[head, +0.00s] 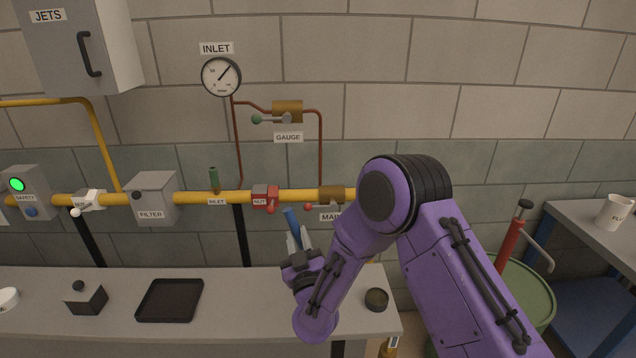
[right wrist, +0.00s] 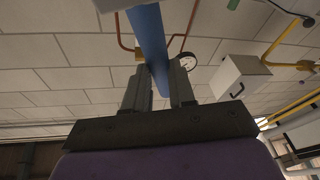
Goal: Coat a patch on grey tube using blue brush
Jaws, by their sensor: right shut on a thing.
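My right gripper (head: 299,240) is shut on the blue brush (head: 291,220) and holds it above the grey bench, in front of the wall. In the right wrist view the blue handle (right wrist: 149,35) runs up between the two fingers of the gripper (right wrist: 160,78). The bristles cannot be made out in either view. I cannot pick out a grey tube; the long pipe (head: 228,197) along the wall is yellow. My purple right arm hides part of the pipe and bench. My left gripper is not in view.
The bench (head: 236,295) bears a black tray (head: 170,300), a dark block with a knob (head: 86,297) and a small dark round pot (head: 376,299). A green drum (head: 528,290) stands right.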

